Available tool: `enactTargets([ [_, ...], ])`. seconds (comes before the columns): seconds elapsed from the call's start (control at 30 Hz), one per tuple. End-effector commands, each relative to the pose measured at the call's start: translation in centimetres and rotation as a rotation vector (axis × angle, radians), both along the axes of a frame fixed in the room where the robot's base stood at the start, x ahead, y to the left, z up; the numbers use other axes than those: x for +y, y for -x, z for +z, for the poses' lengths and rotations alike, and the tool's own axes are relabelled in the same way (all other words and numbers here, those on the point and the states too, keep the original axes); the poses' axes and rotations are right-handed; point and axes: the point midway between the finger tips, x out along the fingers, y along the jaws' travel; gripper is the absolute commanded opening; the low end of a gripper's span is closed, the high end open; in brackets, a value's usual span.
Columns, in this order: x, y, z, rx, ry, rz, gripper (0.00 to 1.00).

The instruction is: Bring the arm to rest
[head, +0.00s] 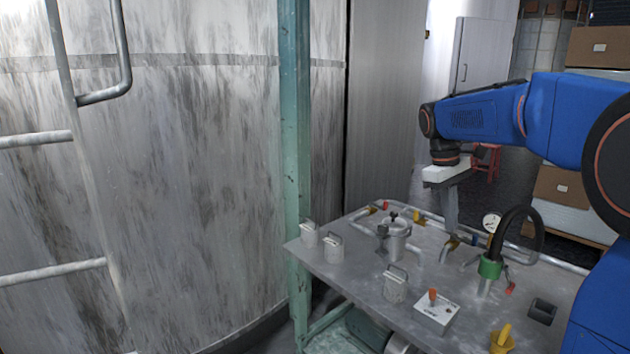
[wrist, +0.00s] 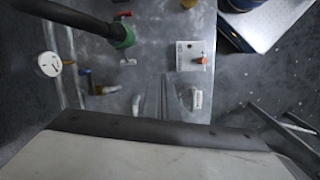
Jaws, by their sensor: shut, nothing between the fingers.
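My blue arm (head: 480,112) reaches in from the right over the metal table (head: 350,262). My gripper (head: 451,236) points down from a pale block at the arm's end. Its fingers are together with nothing between them. They hang above the far part of the table; whether the tips touch anything there is hard to tell. In the wrist view the pale gripper body fills the bottom, and the closed grey fingers (wrist: 168,98) point at the table.
A green post (head: 296,150) and large tank (head: 190,180) stand left.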

Motion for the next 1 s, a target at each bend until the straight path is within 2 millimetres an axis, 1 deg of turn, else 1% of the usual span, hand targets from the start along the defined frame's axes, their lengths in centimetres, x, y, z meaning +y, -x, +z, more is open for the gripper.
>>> enactTargets([
  [0.03,0.2,1.6,0.2,-0.024,-0.006,-0.014,0.0],
  [0.1,0.5,3.4,0.3,-0.056,-0.015,-0.037,0.0],
  [0.27,1.3,7.7,0.1,-0.13,-0.04,-0.092,0.0],
  [0.47,2.2,12.8,-0.9,-0.219,-0.075,-0.165,0.0],
  [0.6,2.8,16.4,-2.0,-0.279,-0.104,-0.216,0.0],
  [0.77,3.5,20.3,-3.7,-0.346,-0.139,-0.277,0.0],
  [1.0,4.5,25.9,-6.9,-0.443,-0.199,-0.371,0.0],
])
